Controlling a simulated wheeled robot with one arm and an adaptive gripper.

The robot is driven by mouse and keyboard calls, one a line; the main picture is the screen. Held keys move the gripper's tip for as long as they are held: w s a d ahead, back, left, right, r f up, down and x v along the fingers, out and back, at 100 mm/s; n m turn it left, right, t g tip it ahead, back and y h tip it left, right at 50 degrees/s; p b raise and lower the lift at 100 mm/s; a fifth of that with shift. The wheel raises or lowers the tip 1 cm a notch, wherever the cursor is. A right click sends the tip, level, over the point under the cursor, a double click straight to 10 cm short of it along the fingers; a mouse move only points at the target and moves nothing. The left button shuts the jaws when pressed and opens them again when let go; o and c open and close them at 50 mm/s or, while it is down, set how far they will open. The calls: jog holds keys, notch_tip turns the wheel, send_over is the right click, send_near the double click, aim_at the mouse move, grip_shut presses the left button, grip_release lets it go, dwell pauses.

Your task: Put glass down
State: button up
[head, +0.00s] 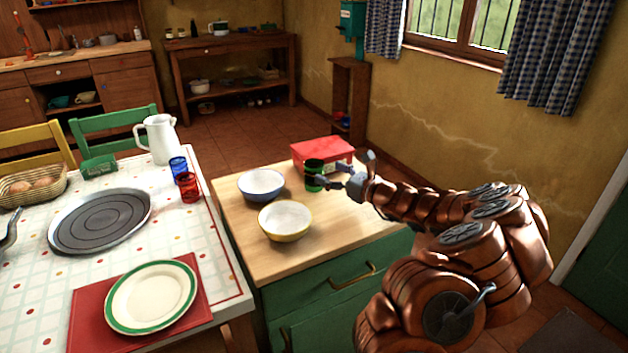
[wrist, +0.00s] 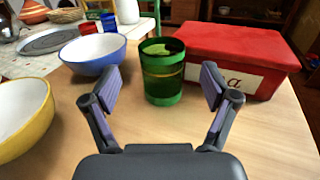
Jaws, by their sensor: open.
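A green glass (head: 314,174) stands upright on the wooden top of a green cabinet (head: 335,228). In the wrist view the green glass (wrist: 162,72) stands ahead of my gripper, centred between its two spread fingers. My gripper (head: 345,177) is open, with a finger on either side of the gap; the wrist view shows the fingers (wrist: 158,88) clear of the glass at left and right. Nothing is held in it.
A blue bowl (head: 262,185) and a yellow bowl (head: 286,221) stand left of the glass. A red box (head: 322,152) is close behind it. The cabinet top's front right is bare. The dining table (head: 222,262) holds a plate (head: 151,297), a pitcher (head: 160,138), blue and red glasses (head: 190,187).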

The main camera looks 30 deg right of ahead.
aim_at(321, 169)
jog(key=shift+x, duration=2.55)
jog(key=shift+d, duration=0.15)
jog(key=c, duration=1.5)
jog(key=shift+o, duration=0.2)
jog(key=shift+r, duration=0.7)
jog(key=s+a+r, duration=0.1)
jog(key=s+r, duration=0.2)
jog(key=s, duration=1.3)
jog(key=shift+a+r, duration=0.25)
